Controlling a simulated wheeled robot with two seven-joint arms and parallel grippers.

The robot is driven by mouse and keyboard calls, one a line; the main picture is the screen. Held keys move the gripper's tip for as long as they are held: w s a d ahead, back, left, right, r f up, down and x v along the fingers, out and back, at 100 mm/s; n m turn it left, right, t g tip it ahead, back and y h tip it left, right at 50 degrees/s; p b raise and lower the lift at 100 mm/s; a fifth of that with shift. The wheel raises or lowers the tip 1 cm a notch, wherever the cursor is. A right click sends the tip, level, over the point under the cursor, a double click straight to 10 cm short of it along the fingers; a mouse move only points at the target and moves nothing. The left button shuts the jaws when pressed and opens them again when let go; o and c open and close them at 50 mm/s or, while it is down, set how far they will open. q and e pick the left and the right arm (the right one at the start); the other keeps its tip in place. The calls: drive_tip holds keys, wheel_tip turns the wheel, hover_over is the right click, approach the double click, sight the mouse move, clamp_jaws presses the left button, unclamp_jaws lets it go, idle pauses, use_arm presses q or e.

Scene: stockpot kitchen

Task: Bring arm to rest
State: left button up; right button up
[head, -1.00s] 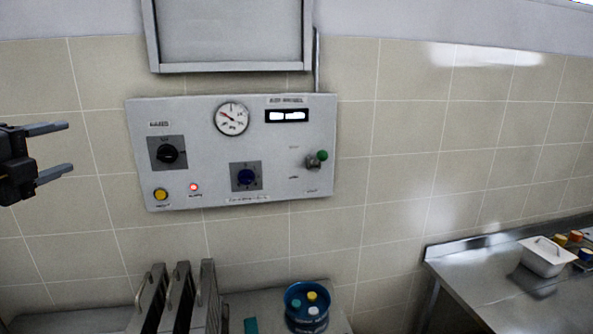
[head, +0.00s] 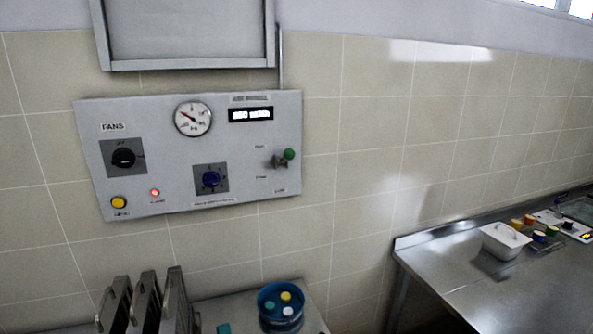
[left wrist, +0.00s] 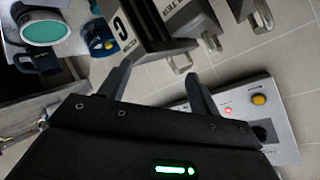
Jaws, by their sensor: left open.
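My left gripper (left wrist: 160,82) shows only in the left wrist view, open, with nothing between its two dark fingers. It is in free air in front of the tiled wall, apart from the control panel. The grey control panel (head: 240,185) is on the wall in the head view; part of it (left wrist: 283,120) also shows at the right of the left wrist view. It bears a FANS knob (head: 124,158), a blue knob (head: 211,179), a gauge (head: 193,119), a green-tipped lever (head: 288,154), a yellow button (head: 118,202) and a lit red lamp (head: 155,193). My right gripper is out of view.
Metal filter boxes with handles (head: 145,300) stand below the panel, beside a blue tub (head: 281,306) holding coloured round items. A steel counter (head: 470,285) at the right carries a white lidded container (head: 505,241) and small coloured pots (head: 538,236). The wall between is clear.

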use_arm(q)
drive_tip(key=s+d+f+n+g, duration=0.4)
drive_tip(key=s+f, duration=0.5)
drive_tip(key=s, duration=0.3)
drive_tip(key=s+d+f+n+g, duration=0.3)
drive_tip(key=s+f+g, duration=0.2)
drive_tip(key=s+f, duration=0.5)
drive_tip(key=s+f+g+b, duration=0.2)
drive_tip(key=f+b, duration=0.7)
drive_tip(key=f, duration=2.4)
drive_tip(key=s+a+f+b, duration=0.2)
drive_tip(key=s+f+b, duration=0.3)
drive_tip(key=s+f, duration=1.2)
wheel_tip(320, 180, down, 4)
drive_tip(key=shift+a+f+m+b, duration=0.1)
drive_tip(key=shift+a+m+b, duration=0.05)
drive_tip(key=shift+m+b, duration=0.2)
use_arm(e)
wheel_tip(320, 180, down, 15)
use_arm(q)
drive_tip(key=shift+c, duration=0.3)
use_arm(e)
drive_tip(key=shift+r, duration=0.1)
